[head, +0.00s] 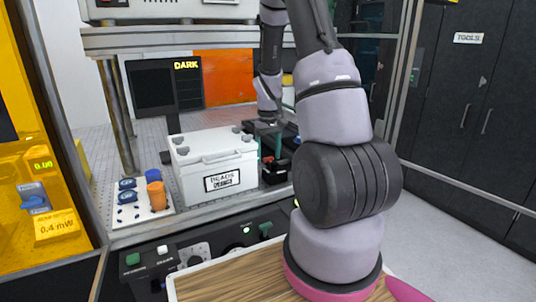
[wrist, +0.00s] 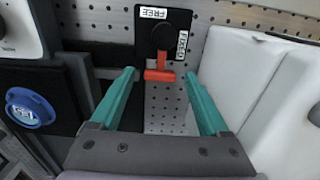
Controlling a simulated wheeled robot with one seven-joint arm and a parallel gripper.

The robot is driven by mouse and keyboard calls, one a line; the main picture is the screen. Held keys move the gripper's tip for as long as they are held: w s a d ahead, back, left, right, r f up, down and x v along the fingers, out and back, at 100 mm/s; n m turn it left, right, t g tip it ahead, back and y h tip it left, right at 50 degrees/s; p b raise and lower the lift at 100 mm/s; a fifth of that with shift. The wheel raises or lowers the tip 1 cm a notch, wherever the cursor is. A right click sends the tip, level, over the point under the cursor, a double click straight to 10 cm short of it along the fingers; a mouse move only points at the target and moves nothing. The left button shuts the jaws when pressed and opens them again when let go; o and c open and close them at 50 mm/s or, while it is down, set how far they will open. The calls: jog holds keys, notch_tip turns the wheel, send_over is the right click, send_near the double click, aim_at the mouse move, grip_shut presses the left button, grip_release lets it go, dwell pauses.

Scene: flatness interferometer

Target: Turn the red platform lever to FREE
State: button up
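The red platform lever (wrist: 160,74) shows in the wrist view as a T-shaped handle below a round black hub on a black plate (wrist: 147,38). The plate has a FREE label (wrist: 153,12) above the hub and a FIXED label (wrist: 181,46) to its right. The red handle extends down the picture from the hub, toward neither label. My gripper (wrist: 160,72) is open, its teal fingers on either side of the handle, with visible gaps on both sides. Contact is not seen. In the head view my gripper (head: 268,143) is small and partly hidden behind my arm.
A white lidded box (head: 215,168) stands left of my gripper; a white body (wrist: 252,75) is close to the right finger in the wrist view. A dark block with a blue disc (wrist: 30,108) lies left. A metal frame post (head: 117,115) and shelf bound the bench.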

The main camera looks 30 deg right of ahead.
grip_shut()
jog(key=shift+d, duration=0.1)
jog(key=m, duration=0.1)
jog(key=d+m, duration=0.1)
jog(key=m, duration=0.2)
jog(key=shift+s+d+m, duration=0.1)
jog(key=shift+d+m, duration=0.2)
jog(key=m, duration=0.1)
jog(key=d+m, duration=0.1)
jog(key=m, duration=0.1)
jog(key=s+m, duration=0.1)
jog(key=shift+d, duration=0.3)
jog(key=m, duration=0.2)
jog(key=s+d+m, duration=0.1)
jog(key=m, duration=0.2)
jog(key=shift+s, duration=0.2)
jog(key=shift+s+d+m, duration=0.1)
jog(key=shift+s+m, duration=0.3)
jog(key=shift+m, duration=0.5)
jog(key=shift+s+d+m, duration=0.1)
jog(key=shift+s+m, duration=0.25)
jog(key=shift+m, duration=0.55)
jog(key=shift+s, duration=0.1)
